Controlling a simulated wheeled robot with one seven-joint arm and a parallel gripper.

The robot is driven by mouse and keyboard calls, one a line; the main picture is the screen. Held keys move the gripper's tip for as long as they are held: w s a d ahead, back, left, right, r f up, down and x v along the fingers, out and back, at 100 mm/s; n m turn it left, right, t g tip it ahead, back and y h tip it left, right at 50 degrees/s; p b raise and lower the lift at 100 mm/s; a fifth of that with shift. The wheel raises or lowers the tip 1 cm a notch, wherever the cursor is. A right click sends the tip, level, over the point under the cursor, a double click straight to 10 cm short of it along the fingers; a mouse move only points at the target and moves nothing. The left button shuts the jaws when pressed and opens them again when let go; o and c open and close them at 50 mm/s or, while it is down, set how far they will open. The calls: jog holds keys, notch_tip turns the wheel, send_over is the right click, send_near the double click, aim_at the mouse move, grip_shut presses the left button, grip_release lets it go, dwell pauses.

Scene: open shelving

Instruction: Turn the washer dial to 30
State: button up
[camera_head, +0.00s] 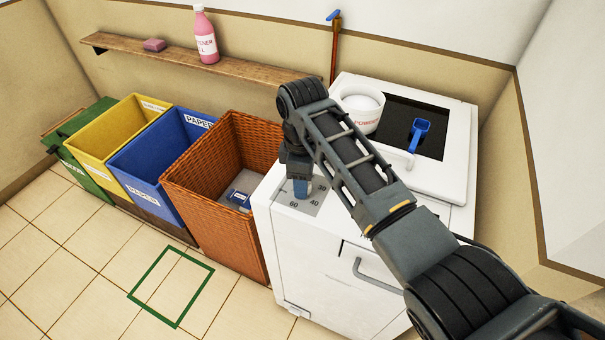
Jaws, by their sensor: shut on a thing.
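The white washer (330,255) stands at the right of the bins. On its top front left corner is a grey dial plate (309,206) with the numbers 30, 40 and 60 in view. A blue dial (301,188) shows at the middle of the plate, just below my gripper (299,180). My gripper points down from above and is shut on the dial. My wrist hides the upper part of the dial and the back of the plate. I cannot tell which number the dial points to.
A white powder tub (361,120) and a blue scoop (418,132) are on the washer's top. A wicker basket (190,187) stands close beside the washer, then blue, yellow and green bins. A shelf (240,70) holds a pink bottle (206,40) and a pink soap bar.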

jog(key=shift+m, duration=0.9)
jog(key=o, duration=1.1)
jog(key=shift+c, duration=0.2)
jog(key=shift+r, duration=0.15)
notch_tip(320, 180, up, 8)
jog(key=shift+f+b, duration=0.25)
jog(key=shift+b, duration=0.05)
